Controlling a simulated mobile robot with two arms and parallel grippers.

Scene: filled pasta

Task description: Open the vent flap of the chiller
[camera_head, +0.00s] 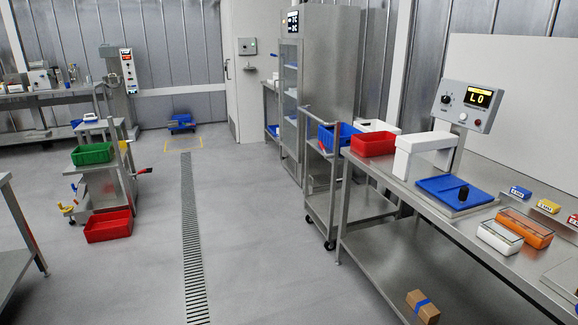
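The chiller (330,62) is most likely the tall stainless cabinet at the back, right of the middle. Its narrow glass door (289,100) faces left and looks closed, with shelves behind the glass. A small dark display panel (293,21) sits above the door. I cannot make out a vent flap on it at this distance. Neither of my grippers is in view.
A steel cart (345,205) with a blue crate (340,135) stands before the chiller. A long steel bench (425,205) runs along the right. A drain grate (191,240) crosses the open floor. A red crate (108,226) lies at left beside a trolley (104,185).

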